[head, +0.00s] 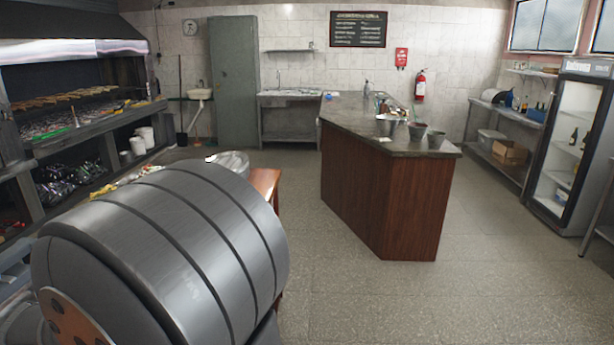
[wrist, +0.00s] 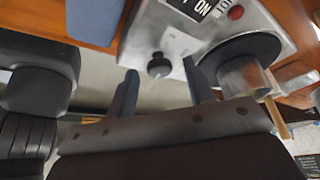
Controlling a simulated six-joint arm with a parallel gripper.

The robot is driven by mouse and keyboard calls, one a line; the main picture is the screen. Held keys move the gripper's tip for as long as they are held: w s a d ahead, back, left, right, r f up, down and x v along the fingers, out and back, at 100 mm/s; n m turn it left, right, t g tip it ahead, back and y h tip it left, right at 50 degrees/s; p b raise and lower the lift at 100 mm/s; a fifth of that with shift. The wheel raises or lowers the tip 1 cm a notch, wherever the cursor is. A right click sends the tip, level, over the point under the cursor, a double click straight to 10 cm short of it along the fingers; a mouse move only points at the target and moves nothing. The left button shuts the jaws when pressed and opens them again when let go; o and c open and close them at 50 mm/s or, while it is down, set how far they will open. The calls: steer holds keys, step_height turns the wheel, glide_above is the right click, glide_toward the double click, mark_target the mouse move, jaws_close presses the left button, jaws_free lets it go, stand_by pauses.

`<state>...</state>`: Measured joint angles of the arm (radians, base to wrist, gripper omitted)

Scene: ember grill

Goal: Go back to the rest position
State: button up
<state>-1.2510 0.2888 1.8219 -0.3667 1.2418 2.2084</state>
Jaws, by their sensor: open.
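My gripper (wrist: 159,66) shows in the wrist view with its two dark blue fingers spread apart and nothing between them. A metal control panel (wrist: 185,45) lies beyond the fingertips, with a black knob (wrist: 158,67) that appears between them. I cannot tell how far the knob is from the fingers. The panel also bears a label reading "ON" (wrist: 195,8) and a red button (wrist: 236,12). In the head view, my large grey arm link fills the lower left and the gripper is hidden.
A dark round part with a metal cylinder (wrist: 240,75) is close to the right finger. A wooden table (head: 266,183) stands behind my arm. A grill (head: 80,110) lines the left wall, a counter (head: 390,190) stands in the middle, and the floor (head: 400,300) before it is clear.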

steer(key=v, duration=1.7)
steer(key=x, duration=1.7)
steer(key=n+t+y, duration=0.1)
steer(key=n, duration=0.2)
steer(key=shift+s+d, duration=0.1)
steer(key=n, duration=0.2)
steer(key=n+y, duration=0.1)
steer(key=n, duration=0.1)
steer(key=shift+d+n+t+y, duration=0.2)
steer(key=shift+n+t+y, duration=0.1)
steer(key=shift+n, duration=0.1)
steer(key=n, duration=0.2)
steer(key=n+y, duration=0.1)
steer(key=shift+d+n+y, duration=0.15)
steer(key=shift+n+y, duration=0.15)
steer(key=shift+n, duration=0.1)
steer(key=shift+d+n+g+y, duration=0.1)
steer(key=shift+n+g+y, duration=0.5)
steer(key=shift+n, duration=1.5)
steer(key=shift+o, duration=0.4)
